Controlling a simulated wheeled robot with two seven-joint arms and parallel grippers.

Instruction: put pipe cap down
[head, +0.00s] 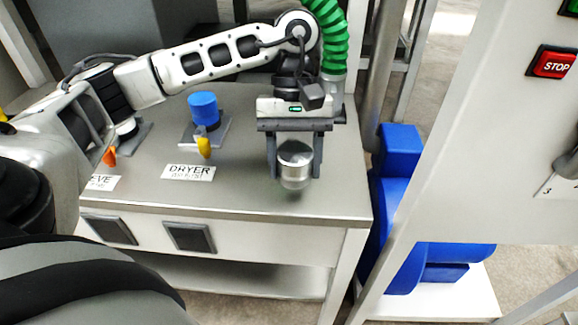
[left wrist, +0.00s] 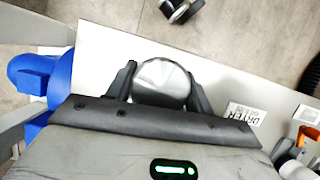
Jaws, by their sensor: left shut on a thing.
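The pipe cap (head: 295,165) is a shiny silver, rounded metal piece. My left gripper (head: 295,158) is shut on it, with one dark finger on each side, over the right part of the steel table top (head: 240,200). The left wrist view shows the pipe cap (left wrist: 161,83) from above, between the two fingers of my left gripper (left wrist: 160,88). I cannot tell whether the cap's underside touches the table. My right gripper is not in view.
A blue-topped valve (head: 203,108) with a yellow handle stands behind the DRYER label (head: 188,172). A green corrugated hose (head: 328,40) rises behind my left gripper. A blue machine (head: 398,200) stands right of the table. The table top in front of the cap is clear.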

